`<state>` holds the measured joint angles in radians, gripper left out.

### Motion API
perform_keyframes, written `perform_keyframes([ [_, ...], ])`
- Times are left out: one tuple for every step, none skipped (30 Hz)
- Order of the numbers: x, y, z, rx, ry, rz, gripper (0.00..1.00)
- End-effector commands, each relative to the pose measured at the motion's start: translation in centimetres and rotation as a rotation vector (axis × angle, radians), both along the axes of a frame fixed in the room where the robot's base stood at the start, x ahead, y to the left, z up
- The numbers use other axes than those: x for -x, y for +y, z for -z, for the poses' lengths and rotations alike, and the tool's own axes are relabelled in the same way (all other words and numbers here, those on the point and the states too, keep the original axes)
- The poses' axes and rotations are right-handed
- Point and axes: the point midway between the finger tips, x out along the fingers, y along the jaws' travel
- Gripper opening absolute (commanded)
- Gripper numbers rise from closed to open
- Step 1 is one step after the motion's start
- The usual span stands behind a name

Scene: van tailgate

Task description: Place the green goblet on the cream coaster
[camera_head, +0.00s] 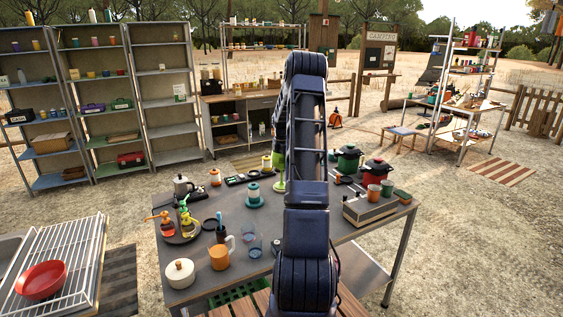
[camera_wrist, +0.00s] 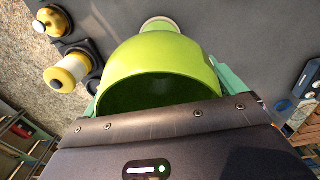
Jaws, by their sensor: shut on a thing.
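The green goblet (camera_wrist: 160,62) is between the teal fingers of my gripper (camera_wrist: 160,85) in the wrist view, its open bowl facing the camera. The gripper is shut on it. In the head view the goblet (camera_head: 278,173) shows beside my arm, over the far part of the grey table, partly hidden by the arm. A cream round edge, seemingly the cream coaster (camera_wrist: 158,20), shows just beyond the goblet in the wrist view. The bowl hides most of it, and I cannot tell whether the goblet touches it. I cannot make out the coaster in the head view.
The grey table (camera_head: 230,200) also holds a yellow-and-white lantern-like item (camera_wrist: 66,74), a moka pot (camera_head: 183,187), an orange mug (camera_head: 221,253), a green pot (camera_head: 348,158), a red pot (camera_head: 375,171) and a camp stove (camera_head: 368,208). Bare tabletop shows right of the goblet in the wrist view.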

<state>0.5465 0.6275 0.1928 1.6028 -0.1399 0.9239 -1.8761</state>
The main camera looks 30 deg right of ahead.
Motion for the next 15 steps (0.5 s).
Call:
perform_keyframes([
  [-0.02,0.0,0.15,0.0,-0.001,0.0,0.7],
  [-0.02,0.0,0.16,0.001,-0.001,0.0,0.7],
  [-0.03,-0.01,0.14,0.001,-0.001,0.0,0.7],
  [-0.03,-0.01,0.13,0.001,-0.001,0.0,0.7],
  [-0.03,-0.01,0.12,0.001,-0.001,0.0,0.7],
  [-0.03,0.0,0.12,0.001,-0.001,0.0,0.7],
  [-0.02,0.0,0.12,0.001,-0.001,0.0,0.7],
  [-0.02,0.0,0.15,0.001,-0.001,0.0,0.7],
  [-0.02,0.0,0.22,0.001,-0.001,0.0,0.7],
  [-0.02,0.0,0.29,0.001,-0.001,0.0,0.7],
  [-0.02,0.0,0.37,0.001,-0.001,0.0,0.7],
  [-0.02,0.0,0.43,0.001,-0.001,0.0,0.97],
  [-0.03,0.0,0.39,0.001,-0.001,0.0,1.0],
  [-0.02,0.0,0.39,0.001,-0.001,0.0,1.0],
  [-0.02,-0.01,0.39,0.001,-0.001,0.0,1.0],
])
